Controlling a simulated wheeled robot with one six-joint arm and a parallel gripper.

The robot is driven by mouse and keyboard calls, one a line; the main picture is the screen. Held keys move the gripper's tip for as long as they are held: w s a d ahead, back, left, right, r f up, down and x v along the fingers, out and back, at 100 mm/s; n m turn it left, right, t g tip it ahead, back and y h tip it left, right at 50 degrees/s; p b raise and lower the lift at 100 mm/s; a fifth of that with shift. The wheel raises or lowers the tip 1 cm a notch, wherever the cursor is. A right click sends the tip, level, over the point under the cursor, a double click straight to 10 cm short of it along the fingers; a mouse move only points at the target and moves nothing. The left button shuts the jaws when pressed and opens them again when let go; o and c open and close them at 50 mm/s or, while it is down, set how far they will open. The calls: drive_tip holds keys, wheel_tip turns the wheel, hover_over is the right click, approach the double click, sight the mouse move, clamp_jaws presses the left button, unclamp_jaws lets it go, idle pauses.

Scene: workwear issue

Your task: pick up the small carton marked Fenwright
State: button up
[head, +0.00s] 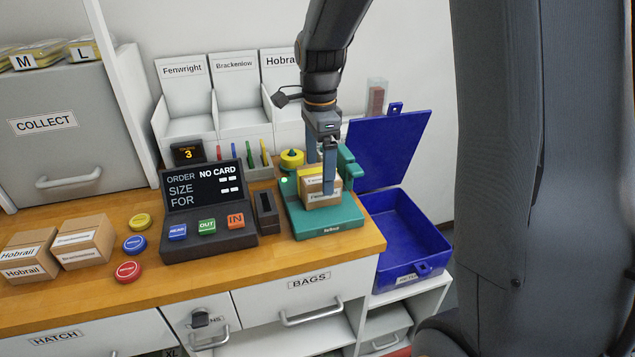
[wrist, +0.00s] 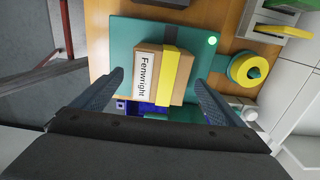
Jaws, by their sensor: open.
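The small Fenwright carton (head: 318,193) is brown cardboard with a yellow strip and a white label, and sits on a teal device plate (head: 343,224) at the right end of the counter. In the wrist view the carton (wrist: 168,76) shows its Fenwright label clearly. My gripper (head: 324,186) is open above and around the carton, its fingers pointing down. In the wrist view my gripper (wrist: 160,83) has one finger to each side of the carton, with visible gaps. The fingertips' exact height against the carton is hard to tell.
A yellow-topped reel (head: 291,158) stands at the plate's back left. An order terminal (head: 209,208) is to the left, with Hobrail (head: 28,257) and Brackenlow (head: 82,242) cartons farther left. An open blue box (head: 405,240) stands right of the counter. Labelled bins (head: 188,100) line the back.

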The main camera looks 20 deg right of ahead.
sight(319, 173)
drive_tip(key=shift+f+p, duration=0.45)
drive_tip(key=shift+f, duration=1.45)
drive_tip(key=shift+r, duration=0.1)
drive_tip(key=c, duration=1.4)
